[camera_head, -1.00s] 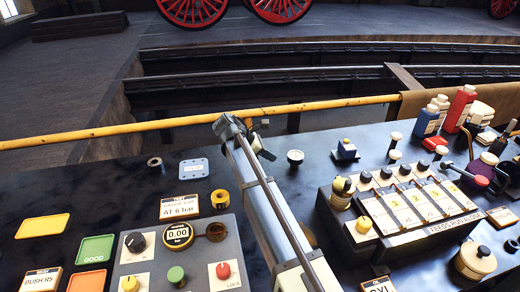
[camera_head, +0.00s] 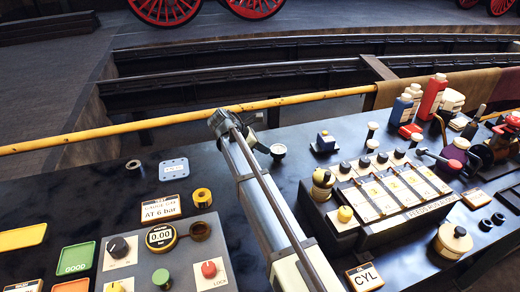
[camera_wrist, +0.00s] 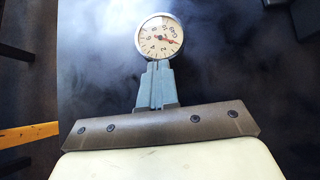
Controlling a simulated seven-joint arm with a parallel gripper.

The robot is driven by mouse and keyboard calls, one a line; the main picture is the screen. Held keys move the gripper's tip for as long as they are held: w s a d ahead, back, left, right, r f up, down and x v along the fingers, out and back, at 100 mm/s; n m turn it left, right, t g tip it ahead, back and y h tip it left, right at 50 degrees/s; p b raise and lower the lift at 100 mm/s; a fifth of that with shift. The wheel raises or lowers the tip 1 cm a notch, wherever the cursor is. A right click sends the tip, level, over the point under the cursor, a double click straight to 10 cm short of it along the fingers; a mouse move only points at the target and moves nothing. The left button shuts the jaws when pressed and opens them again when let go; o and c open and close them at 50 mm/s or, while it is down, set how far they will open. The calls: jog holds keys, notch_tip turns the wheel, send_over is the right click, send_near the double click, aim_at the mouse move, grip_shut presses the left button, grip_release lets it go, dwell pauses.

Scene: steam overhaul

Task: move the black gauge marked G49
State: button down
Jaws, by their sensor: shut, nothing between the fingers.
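A round gauge (camera_wrist: 160,38) with a pale dial, dark numerals and a red pointer shows in the wrist view, just beyond my fingertips. Its rim looks light grey; the small upside-down marking near the rim is hard to read. My gripper (camera_wrist: 156,66) is shut and empty, its blue-grey fingers together below the dial in the picture. I cannot tell whether the tips touch it. In the head view my gripper (camera_head: 262,147) is beside a small dark round item with a pale top (camera_head: 278,151), which may be this gauge.
A grey panel (camera_head: 135,250) with knobs and a 0.00 display stands left of my arm. A yellow rail (camera_head: 170,119) runs along the bench's back.

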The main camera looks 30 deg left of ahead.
aim_at(280, 147)
jog(key=w+d, duration=0.3)
jog(key=shift+w+d, duration=0.3)
jog(key=shift+w, duration=0.1)
